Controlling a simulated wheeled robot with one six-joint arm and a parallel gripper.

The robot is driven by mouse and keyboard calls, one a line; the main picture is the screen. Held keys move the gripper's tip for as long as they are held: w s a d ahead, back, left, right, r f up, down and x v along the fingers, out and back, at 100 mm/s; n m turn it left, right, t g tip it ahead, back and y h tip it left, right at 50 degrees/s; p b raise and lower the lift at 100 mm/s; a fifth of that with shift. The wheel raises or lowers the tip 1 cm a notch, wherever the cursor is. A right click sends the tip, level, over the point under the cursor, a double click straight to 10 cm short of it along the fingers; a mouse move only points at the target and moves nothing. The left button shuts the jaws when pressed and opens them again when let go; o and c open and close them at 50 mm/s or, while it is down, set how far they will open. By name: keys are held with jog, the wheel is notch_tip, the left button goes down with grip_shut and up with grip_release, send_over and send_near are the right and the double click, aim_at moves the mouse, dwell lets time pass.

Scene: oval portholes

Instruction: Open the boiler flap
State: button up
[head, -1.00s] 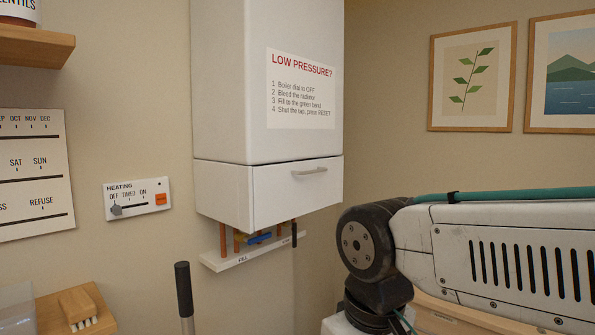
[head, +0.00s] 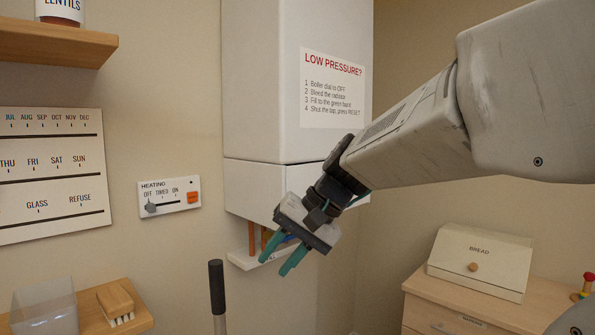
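The white boiler (head: 270,80) hangs in the corner with a "LOW PRESSURE?" notice (head: 333,88) on its front. Its flap (head: 253,190) is the lower white section and looks shut. The flap's handle is hidden behind my arm. My gripper (head: 279,265) has two teal fingers, apart and empty, pointing down and left. It is in front of the boiler's underside in the picture. I cannot tell how far it is from the flap. The fill shelf (head: 240,261) and pipes below are partly covered by my gripper.
A heating control panel (head: 169,197) is on the wall left of the boiler. A black-handled pole (head: 217,287) stands below. A wooden shelf with a brush (head: 115,300) is lower left. A bread box (head: 480,260) sits on a wooden cabinet at right.

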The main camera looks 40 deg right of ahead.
jog(key=w+d+r+m+t+h, duration=0.1)
jog(key=d+r+m+t, duration=0.25)
jog(key=d, duration=0.75)
jog(key=w+d+r+m+t+h, duration=0.1)
jog(key=d+r+m+t+h, duration=0.3)
jog(key=d, duration=0.7)
jog(key=w+d+r+m+t+y, duration=0.1)
jog(key=d+r+m+t, duration=0.3)
jog(key=d, duration=0.8)
jog(key=w+n+g, duration=0.1)
jog(key=w, duration=0.6)
jog(key=shift+w+a+f+n, duration=0.2)
jog(key=shift+a+n, duration=0.15)
jog(key=shift+a, duration=0.05)
grip_shut()
